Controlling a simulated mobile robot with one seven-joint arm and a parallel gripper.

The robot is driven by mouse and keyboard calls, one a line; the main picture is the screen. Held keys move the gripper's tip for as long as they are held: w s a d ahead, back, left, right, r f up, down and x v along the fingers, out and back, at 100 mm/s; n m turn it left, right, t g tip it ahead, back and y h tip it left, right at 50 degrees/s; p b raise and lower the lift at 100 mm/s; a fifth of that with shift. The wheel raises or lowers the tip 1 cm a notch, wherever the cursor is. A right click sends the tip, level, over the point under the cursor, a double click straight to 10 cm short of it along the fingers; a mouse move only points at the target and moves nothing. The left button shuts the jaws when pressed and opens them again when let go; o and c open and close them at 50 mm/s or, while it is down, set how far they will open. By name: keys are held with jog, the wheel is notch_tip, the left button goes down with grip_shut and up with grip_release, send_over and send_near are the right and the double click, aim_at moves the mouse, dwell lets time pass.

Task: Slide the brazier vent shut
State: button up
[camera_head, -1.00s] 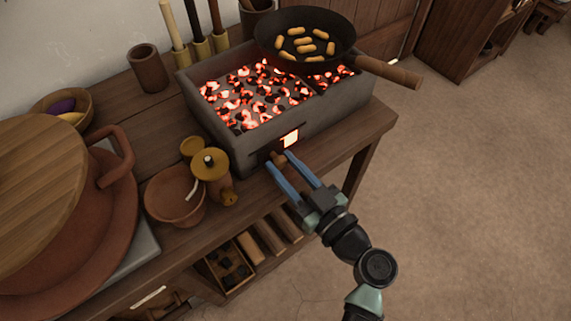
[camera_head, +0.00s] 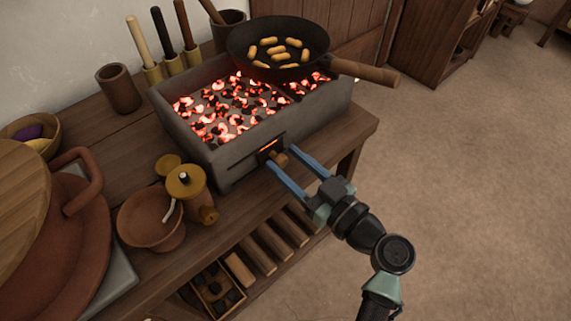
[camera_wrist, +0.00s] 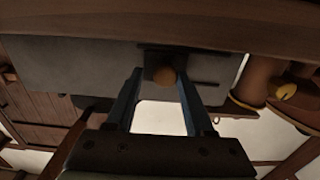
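The grey stone brazier (camera_head: 225,155), full of glowing coals, stands on the wooden bench. The dark vent (camera_head: 272,153) is in its front face, with a thin orange slit of glow showing above the knob's left side. The vent's round wooden knob (camera_head: 281,159) sticks out between the blue fingers of my gripper (camera_head: 281,156). In the wrist view, the knob (camera_wrist: 164,76) sits between the spread fingers of my gripper (camera_wrist: 159,73), close to or touching the right finger, with a gap to the left one. My gripper is open.
A black pan (camera_head: 278,62) of brown pieces rests on the brazier, its handle (camera_head: 365,72) overhanging the right side. A yellow lidded pot (camera_head: 187,183) and a clay bowl (camera_head: 150,220) stand left of my gripper. The floor (camera_head: 470,190) at right is clear.

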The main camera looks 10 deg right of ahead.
jog(key=shift+o, duration=0.8)
jog(key=p+v, duration=0.1)
jog(key=v, duration=1.2)
jog(key=shift+p, duration=0.3)
